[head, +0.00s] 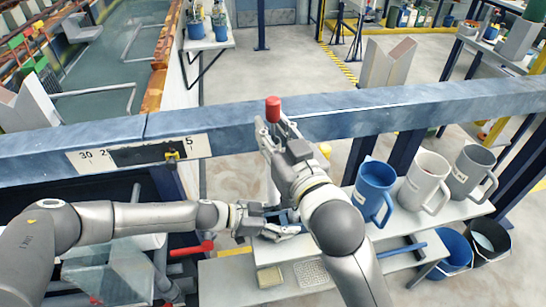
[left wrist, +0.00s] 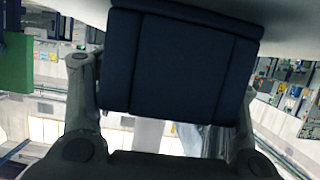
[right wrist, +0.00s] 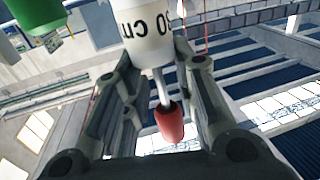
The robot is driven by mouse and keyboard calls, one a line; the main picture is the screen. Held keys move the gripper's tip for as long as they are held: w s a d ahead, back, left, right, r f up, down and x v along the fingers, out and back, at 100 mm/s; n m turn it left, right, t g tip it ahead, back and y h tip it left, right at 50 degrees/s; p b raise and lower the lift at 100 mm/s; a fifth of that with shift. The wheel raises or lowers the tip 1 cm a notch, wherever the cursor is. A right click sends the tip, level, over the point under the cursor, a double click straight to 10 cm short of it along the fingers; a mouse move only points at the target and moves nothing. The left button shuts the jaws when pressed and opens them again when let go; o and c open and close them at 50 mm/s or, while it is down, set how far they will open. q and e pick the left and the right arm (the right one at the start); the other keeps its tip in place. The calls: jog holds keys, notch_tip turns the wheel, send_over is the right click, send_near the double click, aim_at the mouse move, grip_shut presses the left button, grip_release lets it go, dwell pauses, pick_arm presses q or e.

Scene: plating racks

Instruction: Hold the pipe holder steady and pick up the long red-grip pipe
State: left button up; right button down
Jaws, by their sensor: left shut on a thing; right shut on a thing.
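The long red-grip pipe stands about upright in the head view, with its red grip (head: 273,108) above my right gripper (head: 272,140). My right gripper is shut on this pipe. In the right wrist view its red grip (right wrist: 169,123), thin shaft and white tube marked in cm (right wrist: 148,38) lie between the fingers. My left gripper (head: 284,228) is lower, at the bench, shut on the dark blue pipe holder (left wrist: 180,65), which fills the space between its fingers in the left wrist view. In the head view my right arm hides much of the holder and the pipe's lower end.
A blue mug (head: 373,190), a white mug (head: 424,180) and a grey mug (head: 470,172) stand on the bench to the right. A blue beam (head: 400,108) crosses behind my grippers. A red handle (head: 190,249) lies below my left arm. Buckets (head: 455,252) stand at lower right.

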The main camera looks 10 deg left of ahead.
aim_at(277, 114)
pick_arm(q)
jog(key=shift+f, duration=0.1)
pick_arm(e)
notch_tip(277, 114, up, 5)
pick_arm(q)
jog(key=o, duration=1.3)
jog(key=shift+c, duration=0.2)
pick_arm(e)
jog(key=shift+w+f, duration=0.1)
pick_arm(q)
jog(key=shift+a, duration=0.1)
